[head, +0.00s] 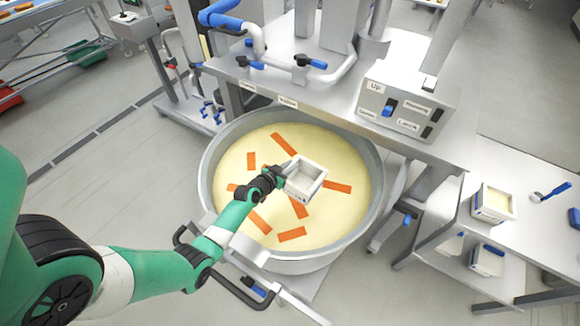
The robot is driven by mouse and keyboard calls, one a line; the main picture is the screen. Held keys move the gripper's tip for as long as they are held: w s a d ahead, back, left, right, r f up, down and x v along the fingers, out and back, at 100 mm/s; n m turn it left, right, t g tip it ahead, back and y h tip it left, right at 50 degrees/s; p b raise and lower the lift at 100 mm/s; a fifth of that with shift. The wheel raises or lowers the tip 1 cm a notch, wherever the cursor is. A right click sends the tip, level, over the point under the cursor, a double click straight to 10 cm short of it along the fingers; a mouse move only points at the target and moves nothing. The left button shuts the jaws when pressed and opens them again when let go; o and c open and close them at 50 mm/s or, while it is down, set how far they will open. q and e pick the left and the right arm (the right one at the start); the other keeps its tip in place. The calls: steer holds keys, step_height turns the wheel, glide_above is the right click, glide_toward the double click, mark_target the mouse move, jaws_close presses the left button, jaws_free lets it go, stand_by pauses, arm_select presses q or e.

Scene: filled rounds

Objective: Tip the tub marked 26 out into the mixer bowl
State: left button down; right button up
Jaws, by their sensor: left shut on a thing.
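The mixer bowl (342,222) is a large round steel bowl filled with pale yellow stuff, with several orange strips lying on top. My left gripper (284,181) is over the bowl and shut on a small white square tub (311,190). The tub is above the bowl's contents, and its open top shows a pale inside that looks empty. No number can be read on it. My right gripper is not in view.
The mixer's control box (405,105) stands on the steel housing behind the bowl. A side table (535,225) at right holds another tub (493,204) with pale yellow contents and a blue-handled tool (551,192). More tubs (487,260) sit on its lower shelf.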

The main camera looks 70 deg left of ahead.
arm_select(q)
step_height(320, 180, up, 7)
steer(key=p, duration=0.5)
steer(key=shift+f, duration=0.1)
steer(key=shift+d+f, duration=0.1)
steer(key=shift+f, duration=0.05)
